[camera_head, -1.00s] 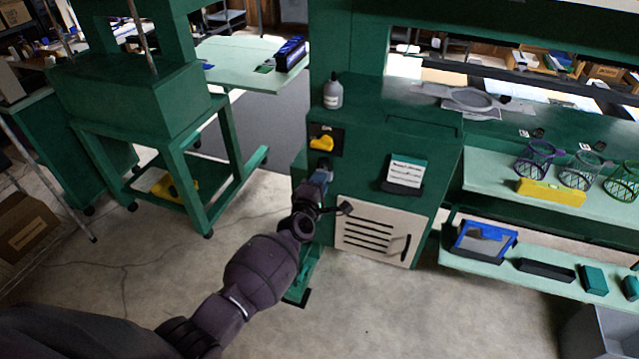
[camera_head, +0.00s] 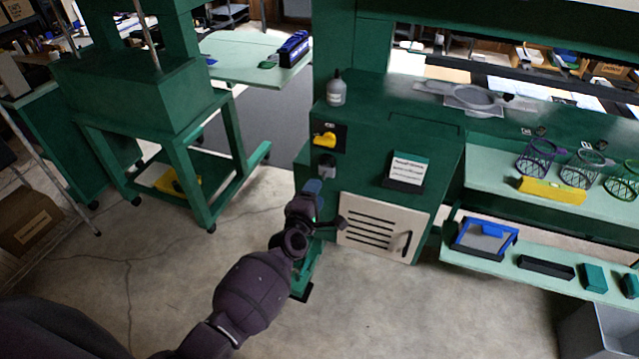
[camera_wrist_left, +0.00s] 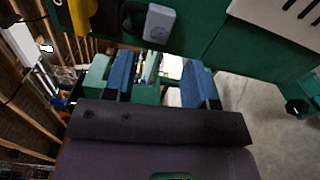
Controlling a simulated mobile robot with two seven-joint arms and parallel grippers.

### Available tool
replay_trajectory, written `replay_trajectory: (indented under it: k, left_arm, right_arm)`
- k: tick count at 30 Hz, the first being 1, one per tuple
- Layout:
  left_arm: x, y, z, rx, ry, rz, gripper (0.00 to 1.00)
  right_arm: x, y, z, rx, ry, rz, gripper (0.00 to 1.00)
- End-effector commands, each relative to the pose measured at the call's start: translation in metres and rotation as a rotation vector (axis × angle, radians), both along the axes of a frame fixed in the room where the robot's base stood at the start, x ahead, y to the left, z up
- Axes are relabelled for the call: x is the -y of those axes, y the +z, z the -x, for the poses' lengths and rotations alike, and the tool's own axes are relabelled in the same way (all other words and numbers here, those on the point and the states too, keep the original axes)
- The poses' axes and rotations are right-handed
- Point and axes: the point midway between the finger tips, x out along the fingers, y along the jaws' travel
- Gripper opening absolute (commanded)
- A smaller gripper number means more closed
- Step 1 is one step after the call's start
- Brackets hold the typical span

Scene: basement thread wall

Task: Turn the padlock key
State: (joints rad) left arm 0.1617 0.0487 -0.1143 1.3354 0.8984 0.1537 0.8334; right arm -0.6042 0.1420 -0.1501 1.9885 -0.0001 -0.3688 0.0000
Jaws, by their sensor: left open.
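The grey padlock (camera_head: 327,167) is on the front of the green cabinet, below a yellow switch (camera_head: 324,140). In the left wrist view the padlock (camera_wrist_left: 160,23) is a pale grey block with a round mark on its face. I cannot clearly make out a key. My left gripper (camera_head: 314,186) is just below the padlock in the head view and apart from it. In the wrist view its blue fingers stand wide apart, with nothing between them (camera_wrist_left: 158,80). My right gripper does not show.
A beige slotted panel (camera_head: 382,228) is to the right of my left gripper. A card holder (camera_head: 406,171) is above it. A grey bottle (camera_head: 336,88) stands on the cabinet. Shelves with baskets and trays are at right; open floor lies in front.

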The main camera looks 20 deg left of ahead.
Motion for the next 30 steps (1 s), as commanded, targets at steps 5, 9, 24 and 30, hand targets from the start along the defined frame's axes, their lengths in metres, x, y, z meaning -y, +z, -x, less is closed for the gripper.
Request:
replay_trajectory:
  k: [5,9,24,30]
  left_arm:
    - [-0.001,0.000,0.027,0.000,0.001,0.000,0.51]
    - [-0.002,0.000,0.041,0.000,0.001,-0.001,0.51]
    - [-0.002,0.000,0.049,0.000,0.000,-0.001,0.51]
    - [-0.002,0.000,0.049,0.000,0.000,-0.003,0.51]
  right_arm:
    - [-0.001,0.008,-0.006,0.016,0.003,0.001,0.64]
    - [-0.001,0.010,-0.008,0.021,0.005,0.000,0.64]
    - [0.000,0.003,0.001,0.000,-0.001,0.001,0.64]
    - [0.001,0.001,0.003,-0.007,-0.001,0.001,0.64]
